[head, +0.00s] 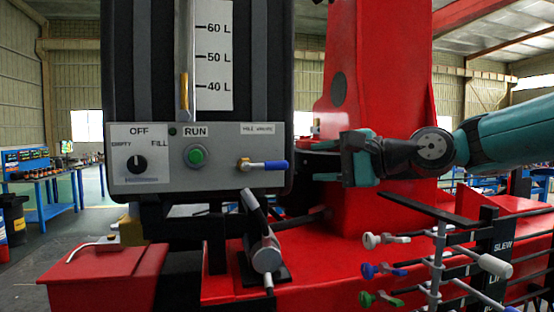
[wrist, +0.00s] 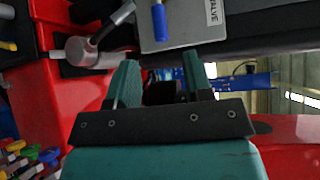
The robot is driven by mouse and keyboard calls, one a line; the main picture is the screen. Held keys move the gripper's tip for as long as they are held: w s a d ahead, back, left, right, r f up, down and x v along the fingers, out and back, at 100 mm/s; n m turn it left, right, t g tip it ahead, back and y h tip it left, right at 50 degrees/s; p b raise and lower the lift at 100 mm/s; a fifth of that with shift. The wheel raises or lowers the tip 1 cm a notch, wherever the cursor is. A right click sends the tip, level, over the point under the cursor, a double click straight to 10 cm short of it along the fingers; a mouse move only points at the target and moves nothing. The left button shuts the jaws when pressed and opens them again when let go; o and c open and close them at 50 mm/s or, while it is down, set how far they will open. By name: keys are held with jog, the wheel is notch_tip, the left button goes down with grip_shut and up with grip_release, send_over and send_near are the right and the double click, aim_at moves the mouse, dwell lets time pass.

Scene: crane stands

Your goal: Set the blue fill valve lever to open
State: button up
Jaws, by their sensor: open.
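The blue fill valve lever (head: 272,165) sits on the lower right of the grey control panel (head: 215,178), on a brass fitting, under a small label. It lies about horizontal, its blue grip pointing right. The blue grip also shows at the top of the wrist view (wrist: 159,20), beyond my fingertips. My gripper (head: 322,161) is right of the panel, at about the lever's height, its fingers pointing left. In the wrist view my gripper (wrist: 160,68) has its two fingers apart with nothing between them. It is not touching the lever.
The panel also has a rotary knob (head: 137,164) and a green RUN button (head: 196,155). A grey-ended lever (head: 264,250) stands below the panel. The red crane column (head: 385,100) rises behind my gripper. Coloured valve handles (head: 380,270) are at lower right.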

aim_at(282, 165)
jog(key=p+x, duration=0.3)
jog(key=x, duration=0.7)
jog(key=shift+w+a, duration=0.1)
jog(key=shift+a, duration=0.05)
jog(key=shift+c, duration=0.4)
grip_shut()
